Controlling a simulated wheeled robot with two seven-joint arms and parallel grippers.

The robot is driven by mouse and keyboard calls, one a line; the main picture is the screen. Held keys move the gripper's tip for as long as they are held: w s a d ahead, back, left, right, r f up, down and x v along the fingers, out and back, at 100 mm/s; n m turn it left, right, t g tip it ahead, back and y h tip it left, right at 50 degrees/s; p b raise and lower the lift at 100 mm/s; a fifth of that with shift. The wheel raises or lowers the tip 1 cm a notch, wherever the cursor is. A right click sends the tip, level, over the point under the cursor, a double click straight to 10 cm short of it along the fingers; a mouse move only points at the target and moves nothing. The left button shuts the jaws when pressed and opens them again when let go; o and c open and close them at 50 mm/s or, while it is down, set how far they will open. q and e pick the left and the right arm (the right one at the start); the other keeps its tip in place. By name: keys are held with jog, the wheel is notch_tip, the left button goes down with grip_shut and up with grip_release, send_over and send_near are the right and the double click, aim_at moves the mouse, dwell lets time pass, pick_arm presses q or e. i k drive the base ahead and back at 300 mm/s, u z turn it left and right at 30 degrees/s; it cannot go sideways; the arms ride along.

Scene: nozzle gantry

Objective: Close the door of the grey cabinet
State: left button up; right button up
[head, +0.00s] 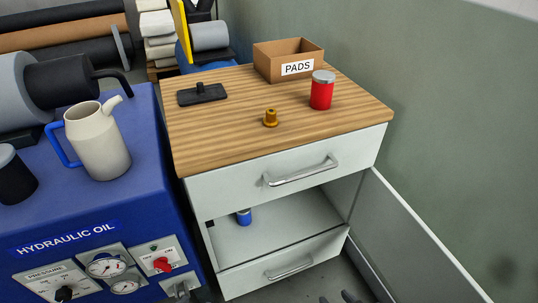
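The grey cabinet (228,192) stands in the middle under a wooden top. Its door (412,236) is hinged at the right side and stands wide open, reaching towards the lower right. The open compartment (285,222) between two drawer fronts shows a blue can (244,217) inside. My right gripper (337,299) shows only as two dark fingertips at the bottom edge. They are apart with floor between them, left of the door and not touching it. The rest of that gripper is out of frame. My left gripper is not in view.
On the wooden top (220,140) are a PADS box (275,64), a red can (321,93), a brass fitting (270,118) and a black tool (202,94). A blue hydraulic oil unit (130,210) with a jug (98,142) stands close on the left. A green wall (440,110) is at the right.

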aim_at(416, 264)
jog(key=z, duration=1.8)
jog(key=k, duration=0.6)
jog(key=u, duration=1.7)
jog(key=k, duration=1.05)
jog(key=z, duration=1.1)
jog(key=i, duration=1.5)
jog(key=u, duration=0.05)
